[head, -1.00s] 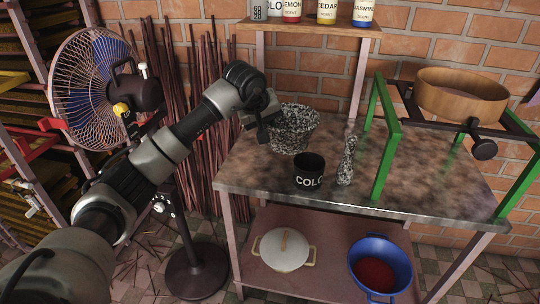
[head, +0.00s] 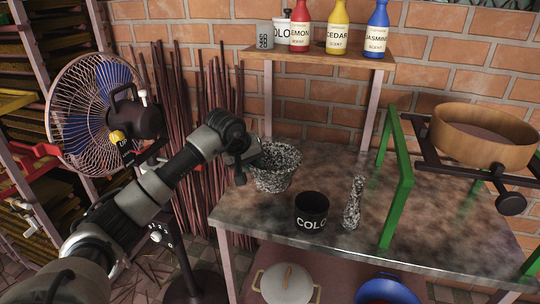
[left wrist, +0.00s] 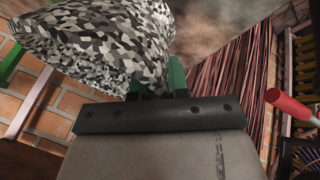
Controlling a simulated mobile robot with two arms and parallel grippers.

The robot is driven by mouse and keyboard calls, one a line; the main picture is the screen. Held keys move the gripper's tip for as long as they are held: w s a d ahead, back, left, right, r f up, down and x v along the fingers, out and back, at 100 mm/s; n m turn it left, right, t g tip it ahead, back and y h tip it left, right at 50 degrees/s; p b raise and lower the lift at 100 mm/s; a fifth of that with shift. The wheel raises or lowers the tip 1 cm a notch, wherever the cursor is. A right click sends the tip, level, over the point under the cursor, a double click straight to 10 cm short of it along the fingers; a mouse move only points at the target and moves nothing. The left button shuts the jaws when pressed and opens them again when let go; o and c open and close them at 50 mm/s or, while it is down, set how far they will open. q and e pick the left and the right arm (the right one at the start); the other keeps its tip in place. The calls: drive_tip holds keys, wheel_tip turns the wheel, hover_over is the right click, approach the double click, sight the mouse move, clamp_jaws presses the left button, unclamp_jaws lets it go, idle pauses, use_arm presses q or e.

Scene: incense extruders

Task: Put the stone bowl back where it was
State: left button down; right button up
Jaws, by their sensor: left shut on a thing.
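The stone bowl (head: 279,172), black-and-white speckled, is upright at the left end of the table (head: 262,216). I cannot tell whether its base touches the tabletop. My left gripper (head: 250,165) is shut on the bowl's left side. In the left wrist view the bowl (left wrist: 95,42) fills the upper left, against the green fingers (left wrist: 160,80). The speckled pestle (head: 353,205) stands upright on the table, right of the black cup (head: 311,212). My right gripper is out of view.
A green frame (head: 398,185) holds a wooden sieve (head: 485,135) at the right. A shelf (head: 325,66) with bottles is above the back. A fan (head: 95,105) and thin sticks (head: 190,90) stand left. The table's middle back is clear.

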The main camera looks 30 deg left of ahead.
use_arm(q)
drive_tip(key=shift+s+a+f, duration=0.2)
drive_tip(key=shift+a+f, duration=0.2)
drive_tip(key=shift+f, duration=0.45)
drive_tip(key=shift+s+a+f, duration=0.15)
drive_tip(key=shift+a+f, duration=0.3)
drive_tip(key=shift+f, duration=0.4)
drive_tip(key=shift+s+a+f, duration=0.2)
drive_tip(key=shift+a+f, duration=0.2)
drive_tip(key=shift+f, duration=0.45)
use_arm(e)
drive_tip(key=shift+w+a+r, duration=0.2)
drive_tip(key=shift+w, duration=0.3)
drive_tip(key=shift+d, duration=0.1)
use_arm(q)
drive_tip(key=c, duration=1.4)
unclamp_jaws()
drive_tip(key=shift+s+f, duration=0.1)
drive_tip(key=shift+f, duration=0.15)
drive_tip(key=shift+c, duration=0.2)
drive_tip(key=o, duration=0.3)
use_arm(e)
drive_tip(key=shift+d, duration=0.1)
use_arm(q)
drive_tip(key=shift+o, duration=0.2)
drive_tip(key=shift+r, duration=0.1)
